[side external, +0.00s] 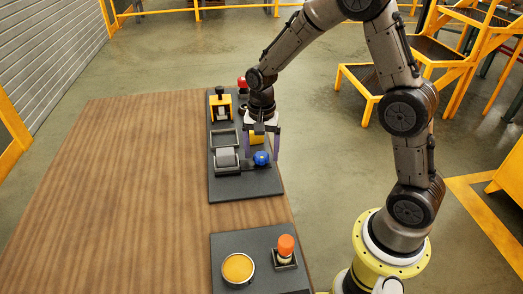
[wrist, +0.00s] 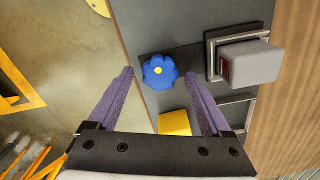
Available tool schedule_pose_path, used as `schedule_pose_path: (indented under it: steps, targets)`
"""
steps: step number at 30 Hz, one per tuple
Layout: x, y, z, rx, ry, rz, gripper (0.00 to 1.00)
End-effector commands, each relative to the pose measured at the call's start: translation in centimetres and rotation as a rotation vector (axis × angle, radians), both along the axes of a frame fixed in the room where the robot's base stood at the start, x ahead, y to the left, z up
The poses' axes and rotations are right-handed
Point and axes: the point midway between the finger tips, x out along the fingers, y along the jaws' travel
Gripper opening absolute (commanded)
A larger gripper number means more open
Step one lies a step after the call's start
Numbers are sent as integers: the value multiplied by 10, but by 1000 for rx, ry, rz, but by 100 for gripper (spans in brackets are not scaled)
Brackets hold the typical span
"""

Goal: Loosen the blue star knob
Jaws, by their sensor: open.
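The blue star knob (side external: 262,158) sits near the right edge of the dark panel (side external: 245,188). In the wrist view the knob (wrist: 160,71) is a lobed blue disc with a yellow centre, just beyond the fingertips and between their lines. My gripper (side external: 262,157) is above the panel with its purple fingers pointing down on either side of the knob's area. In the wrist view my gripper (wrist: 160,74) is open and empty. I cannot tell from the frames whether the fingers have come down to the knob's height.
A grey block-like switch (wrist: 248,62) stands close beside the knob. A yellow block (wrist: 175,122) is on the panel nearer the gripper body. A yellow-and-black fixture (side external: 221,105) and a red knob (side external: 242,83) are at the far end. Another panel holds orange buttons (side external: 238,267). The wooden tabletop (side external: 130,190) is bare.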

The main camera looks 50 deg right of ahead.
Motion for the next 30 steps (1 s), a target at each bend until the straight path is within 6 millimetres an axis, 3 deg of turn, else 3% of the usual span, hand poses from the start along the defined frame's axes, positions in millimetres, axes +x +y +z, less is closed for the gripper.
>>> schedule_pose_path:
  steps: [2,15,30]
  targets:
    - [0,0,0,0,0,0,78]
    - [0,0,0,0,0,0,0]
    - [0,0,1,0,0,139,0]
